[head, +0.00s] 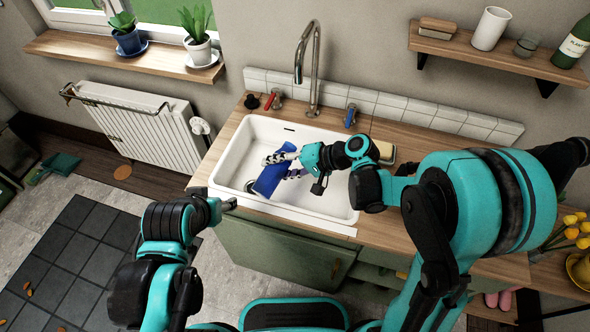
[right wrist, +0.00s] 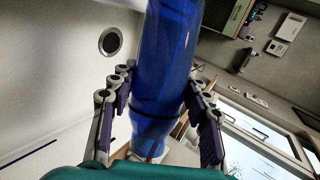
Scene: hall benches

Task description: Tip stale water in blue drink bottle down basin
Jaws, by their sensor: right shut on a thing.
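The blue drink bottle (head: 269,180) is tilted over the white basin (head: 330,190), its lower end near the drain (head: 249,186). I cannot tell where its mouth is or whether water is coming out. My right gripper (head: 283,166) is shut on the bottle, reaching in from the right. In the right wrist view the bottle (right wrist: 165,60) runs between the fingers (right wrist: 160,110), and the drain (right wrist: 110,41) shows to its left. My left gripper (head: 229,205) is at the basin's front left corner, away from the bottle; its jaws are too small to read.
A curved tap (head: 314,65) stands behind the basin, with a red knob (head: 274,98) and a blue knob (head: 350,115) beside it. A sponge (head: 384,151) lies right of the basin. A wall shelf (head: 490,55) hangs at upper right. The basin's right half is empty.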

